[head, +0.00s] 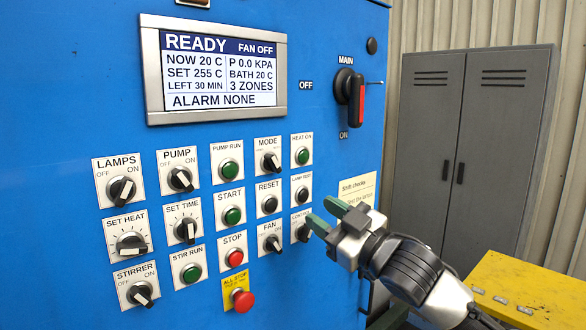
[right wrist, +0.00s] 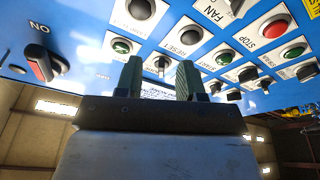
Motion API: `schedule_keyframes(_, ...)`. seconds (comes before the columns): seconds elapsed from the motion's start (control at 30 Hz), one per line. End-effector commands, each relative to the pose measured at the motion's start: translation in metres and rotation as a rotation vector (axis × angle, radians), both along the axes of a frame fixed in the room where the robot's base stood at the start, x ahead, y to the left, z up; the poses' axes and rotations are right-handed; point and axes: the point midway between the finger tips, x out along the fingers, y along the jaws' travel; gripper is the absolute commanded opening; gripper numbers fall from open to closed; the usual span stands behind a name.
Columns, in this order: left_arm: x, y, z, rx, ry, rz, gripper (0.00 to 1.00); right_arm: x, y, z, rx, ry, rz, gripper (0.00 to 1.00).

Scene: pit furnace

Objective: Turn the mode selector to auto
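The mode selector (head: 271,162) is a small black rotary knob with a pale mark. It sits on a white plate labelled MODE in the top row of the blue panel's controls. Its position words are too small to read surely. My right gripper (head: 319,212) is open and empty, with green fingers pointing at the panel, below and right of the selector and near the CONTROL knob. In the right wrist view a dark knob (right wrist: 162,65), which looks like the mode selector, appears between the open fingers (right wrist: 160,78), apart from them. My left gripper is not in view.
The blue panel carries several other knobs and buttons close by, including the HEAT ON button (head: 302,156), RESET button (head: 269,205) and FAN knob (head: 272,243). A display (head: 222,73) reads READY. The main switch (head: 350,92), grey cabinet (head: 470,140) and yellow box (head: 515,290) are right.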

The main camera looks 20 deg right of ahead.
Motion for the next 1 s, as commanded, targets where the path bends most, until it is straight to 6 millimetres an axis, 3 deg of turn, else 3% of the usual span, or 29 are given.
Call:
schedule_keyframes(0.03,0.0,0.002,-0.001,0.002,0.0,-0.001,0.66,-0.016,0.007,0.02,-0.02,-0.044,0.027,0.38)
schedule_keyframes(0.1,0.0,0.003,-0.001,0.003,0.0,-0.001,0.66,-0.031,0.015,0.036,-0.037,-0.08,0.055,0.38)
schedule_keyframes(0.23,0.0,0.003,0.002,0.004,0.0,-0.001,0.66,-0.038,0.022,0.05,-0.044,-0.104,0.076,0.38)
schedule_keyframes(0.7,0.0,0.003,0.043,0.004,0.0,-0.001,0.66,0.026,0.062,0.079,-0.044,-0.102,0.075,0.38)
schedule_keyframes(1.0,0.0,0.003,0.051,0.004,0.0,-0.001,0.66,0.046,0.073,0.083,-0.045,-0.103,0.075,0.38)
